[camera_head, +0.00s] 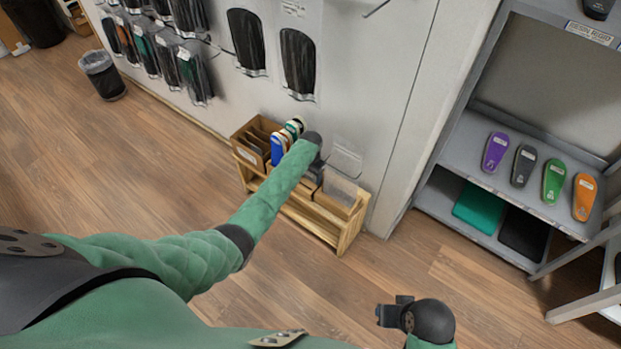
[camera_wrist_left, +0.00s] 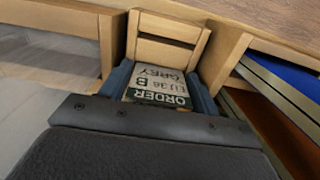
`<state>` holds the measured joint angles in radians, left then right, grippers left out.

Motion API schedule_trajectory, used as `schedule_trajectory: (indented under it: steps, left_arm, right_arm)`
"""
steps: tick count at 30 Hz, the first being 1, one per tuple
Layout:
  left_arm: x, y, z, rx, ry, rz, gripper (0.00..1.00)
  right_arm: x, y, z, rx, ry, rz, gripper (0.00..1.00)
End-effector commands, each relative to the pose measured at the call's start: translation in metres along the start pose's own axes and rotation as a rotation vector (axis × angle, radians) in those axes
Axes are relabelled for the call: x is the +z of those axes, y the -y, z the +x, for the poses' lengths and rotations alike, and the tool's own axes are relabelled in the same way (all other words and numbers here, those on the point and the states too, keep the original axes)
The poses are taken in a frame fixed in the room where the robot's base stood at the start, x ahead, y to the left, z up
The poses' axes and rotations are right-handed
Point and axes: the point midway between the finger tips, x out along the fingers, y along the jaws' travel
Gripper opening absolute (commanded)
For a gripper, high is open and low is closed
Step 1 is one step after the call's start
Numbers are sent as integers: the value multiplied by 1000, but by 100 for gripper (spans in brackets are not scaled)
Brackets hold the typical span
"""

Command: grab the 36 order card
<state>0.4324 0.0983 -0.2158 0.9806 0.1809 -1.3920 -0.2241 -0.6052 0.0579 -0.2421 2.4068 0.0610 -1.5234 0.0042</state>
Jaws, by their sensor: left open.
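The order card (camera_wrist_left: 160,85) shows in the left wrist view, with printing that reads "EU 36 B", "GREY" and "ORDER". It sits in a narrow slot of the wooden rack (camera_wrist_left: 168,27). My left gripper (camera_wrist_left: 161,92) is open, with one blue-grey finger on each side of the card; I cannot tell whether they touch it. In the head view my left gripper (camera_head: 317,170) reaches down into the rack (camera_head: 325,228), and the hand hides the card there. My right gripper (camera_head: 394,312) is low at the right, away from the rack, and its jaws are not clear.
Blue and other coloured insoles (camera_head: 278,147) stand in the rack's left part. Right of it, a grey shelf (camera_head: 460,150) holds a purple insole (camera_head: 495,151) and several others. A panel with hanging insoles stands behind. The wooden floor in front is clear.

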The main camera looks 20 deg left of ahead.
Motion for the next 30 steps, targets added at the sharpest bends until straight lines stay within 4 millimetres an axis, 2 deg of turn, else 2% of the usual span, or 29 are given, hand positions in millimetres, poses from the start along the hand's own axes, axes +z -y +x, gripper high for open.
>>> schedule_trajectory:
  steps: [8, 12, 23, 30]
  left_arm:
    - [0, 0, 2, 0, -1, 0, 62]
    - [0, 0, 2, 0, -1, 0, 35]
    - [-1, 0, -4, -1, -2, 0, 35]
    - [-1, 0, -42, -2, -4, 0, 35]
  right_arm:
    - [1, 0, 0, 0, 1, 0, 36]
    - [1, 0, 0, 0, 2, -1, 36]
    - [1, 0, 0, 1, 2, 0, 36]
    - [0, -1, 1, 0, -1, 0, 36]
